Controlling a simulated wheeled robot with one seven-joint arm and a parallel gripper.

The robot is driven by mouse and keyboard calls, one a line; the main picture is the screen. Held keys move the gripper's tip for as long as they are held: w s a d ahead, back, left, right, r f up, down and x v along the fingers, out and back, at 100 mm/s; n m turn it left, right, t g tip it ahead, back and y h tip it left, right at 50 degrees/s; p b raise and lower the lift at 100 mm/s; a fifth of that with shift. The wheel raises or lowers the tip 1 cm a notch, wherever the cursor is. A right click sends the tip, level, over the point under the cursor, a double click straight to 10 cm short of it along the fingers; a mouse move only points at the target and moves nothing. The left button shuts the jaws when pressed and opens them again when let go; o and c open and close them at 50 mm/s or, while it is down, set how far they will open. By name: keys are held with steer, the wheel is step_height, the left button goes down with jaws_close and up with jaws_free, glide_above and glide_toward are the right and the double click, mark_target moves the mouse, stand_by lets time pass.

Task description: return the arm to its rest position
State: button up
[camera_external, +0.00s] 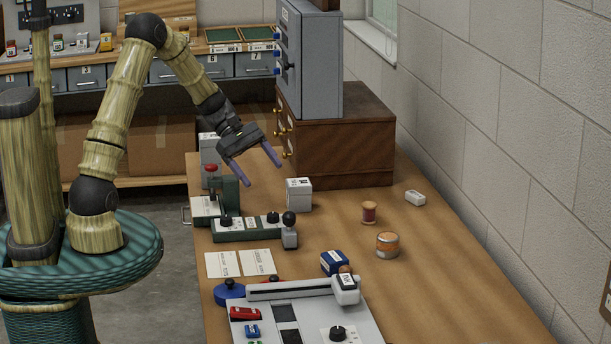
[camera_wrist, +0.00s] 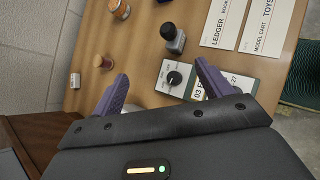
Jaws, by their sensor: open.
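My arm (camera_external: 122,90) rises from the round teal base at the left and bends over toward the table. My gripper (camera_external: 254,172) hangs above the back part of the table, its two purple fingers apart with nothing between them. In the wrist view my gripper (camera_wrist: 160,90) also shows open and empty, with the tabletop below it. In the external view the fingertips are near a small white box (camera_external: 299,194) and a device with a red-knobbed lever (camera_external: 211,169); the exact height above them is hard to tell.
A wooden drawer chest (camera_external: 340,140) with a grey cabinet (camera_external: 310,60) stands right behind the gripper. A green panel with knobs (camera_external: 247,229), a grey slider console (camera_external: 300,312), an orange-banded tin (camera_external: 387,245) and a spool (camera_external: 369,212) stand on the table. The table's right front is clear.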

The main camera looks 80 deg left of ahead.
steer(key=s+d+f+m+g+y+b, duration=0.1)
steer(key=s+d+m+g+y, duration=0.3)
steer(key=d+m, duration=0.75)
steer(key=s+d+f+m+y+b, duration=0.1)
steer(key=s+d+f+m+y, duration=0.15)
steer(key=s+d+m, duration=0.7)
steer(key=w+d+r+p, duration=0.1)
steer(key=r+p, duration=0.6)
steer(key=r, duration=0.1)
steer(key=w+d+r+m+p, duration=0.1)
steer(key=w+d+r+p, duration=0.1)
steer(key=r+p, duration=0.6)
steer(key=shift+d+r, duration=0.3)
